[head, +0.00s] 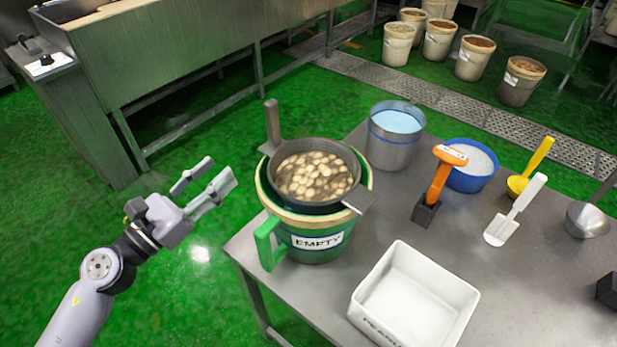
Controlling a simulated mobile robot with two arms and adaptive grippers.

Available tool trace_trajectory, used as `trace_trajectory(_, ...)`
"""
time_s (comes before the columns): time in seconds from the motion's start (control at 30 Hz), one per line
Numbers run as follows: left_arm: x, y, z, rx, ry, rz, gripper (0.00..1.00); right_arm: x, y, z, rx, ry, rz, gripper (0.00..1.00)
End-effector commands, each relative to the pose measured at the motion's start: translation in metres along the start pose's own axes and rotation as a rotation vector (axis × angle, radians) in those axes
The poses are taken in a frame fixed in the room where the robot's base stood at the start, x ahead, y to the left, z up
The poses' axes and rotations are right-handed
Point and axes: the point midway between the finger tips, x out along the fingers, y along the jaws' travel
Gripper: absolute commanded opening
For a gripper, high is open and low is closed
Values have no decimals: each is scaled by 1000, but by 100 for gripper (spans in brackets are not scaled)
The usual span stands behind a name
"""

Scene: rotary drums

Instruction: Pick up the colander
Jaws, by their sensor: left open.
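The dark grey colander (345,158) sits in the mouth of a green bucket labelled EMPTY (313,250) at the table's left corner. It holds pale round pieces in brownish liquid or residue. One flat handle (272,123) points up at its back left and another flat tab (362,198) sticks out at its front right. My left gripper (217,172) is open and empty, to the left of the bucket and apart from the colander. My right gripper is not in view.
On the metal table (395,215) stand a white bin (374,311), a metal pot of bluish liquid (391,150), a blue bowl (470,181), an orange-handled tool (438,184), a white scoop (515,215) and a yellow scoop (535,163). Open floor lies left of the table.

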Motion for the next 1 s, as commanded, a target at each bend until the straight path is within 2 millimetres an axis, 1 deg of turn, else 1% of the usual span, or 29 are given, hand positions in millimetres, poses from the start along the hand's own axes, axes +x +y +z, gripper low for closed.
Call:
trace_trajectory(0.03, 11, 0, 7, 2, -3, -1, 41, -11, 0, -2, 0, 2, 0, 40)
trace_trajectory(0.1, 26, 1, 8, -1, -3, 0, 41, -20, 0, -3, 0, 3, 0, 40)
trace_trajectory(0.3, 71, 1, 8, -4, -3, 1, 41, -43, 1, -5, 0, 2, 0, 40)
trace_trajectory(0.4, 90, 1, 6, -6, -3, 2, 41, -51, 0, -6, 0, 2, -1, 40)
trace_trajectory(0.5, 103, 1, 3, -6, -1, 3, 41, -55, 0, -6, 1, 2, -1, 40)
trace_trajectory(0.67, 112, 1, 1, -6, 0, 2, 41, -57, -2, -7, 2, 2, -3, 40)
trace_trajectory(0.73, 119, 1, 2, -7, -1, 3, 41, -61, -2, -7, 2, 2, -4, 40)
trace_trajectory(0.9, 145, 1, 3, -11, -2, 3, 41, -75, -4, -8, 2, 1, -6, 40)
trace_trajectory(1.0, 157, 2, 1, -8, -1, 3, 41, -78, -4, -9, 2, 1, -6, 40)
